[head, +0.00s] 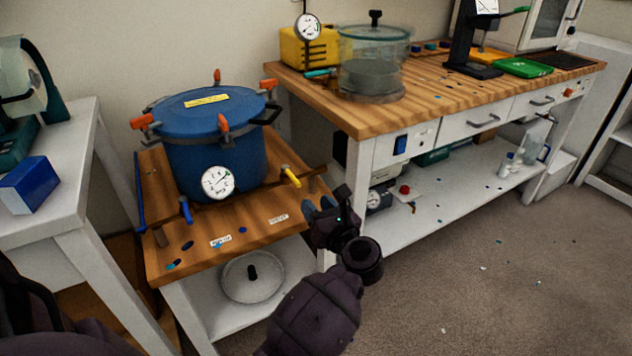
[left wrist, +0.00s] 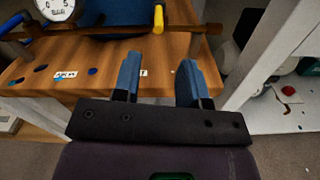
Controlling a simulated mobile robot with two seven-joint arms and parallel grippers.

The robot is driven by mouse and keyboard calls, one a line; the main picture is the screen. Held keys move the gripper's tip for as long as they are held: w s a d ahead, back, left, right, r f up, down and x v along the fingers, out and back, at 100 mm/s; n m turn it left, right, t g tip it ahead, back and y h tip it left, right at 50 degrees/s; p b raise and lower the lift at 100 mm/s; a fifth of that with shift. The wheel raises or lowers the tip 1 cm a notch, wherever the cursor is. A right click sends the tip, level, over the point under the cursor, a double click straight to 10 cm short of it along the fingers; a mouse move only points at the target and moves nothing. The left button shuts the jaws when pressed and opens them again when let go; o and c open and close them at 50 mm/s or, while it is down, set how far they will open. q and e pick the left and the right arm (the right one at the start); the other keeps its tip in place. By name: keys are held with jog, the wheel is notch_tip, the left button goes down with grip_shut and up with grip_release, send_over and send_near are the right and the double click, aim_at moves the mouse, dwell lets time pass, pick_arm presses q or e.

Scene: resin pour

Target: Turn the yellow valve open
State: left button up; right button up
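The yellow valve (head: 290,177) has a short yellow handle on a pipe at the right side of the blue pressure pot (head: 210,150). In the left wrist view its handle (left wrist: 158,18) hangs downward, ahead of the fingers. My left gripper (head: 320,205) is in front of the pot's wooden stand, just right of and below the valve, apart from it. In the left wrist view the two blue fingers (left wrist: 159,80) are spread with nothing between them. My right gripper is not in view.
A blue-handled valve (head: 185,210) and a round gauge (head: 217,182) are on the pot's front. The wooden stand top (head: 250,237) bears small labels. A workbench (head: 430,110) with a glass chamber (head: 372,70) stands close on the right. The floor at front right is mostly open.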

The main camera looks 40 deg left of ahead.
aim_at(295, 178)
pick_arm(q)
jog(key=b+x, duration=0.1)
jog(key=x, duration=0.9)
jog(key=shift+a+r, duration=0.15)
jog(key=shift+a, duration=0.15)
grip_shut()
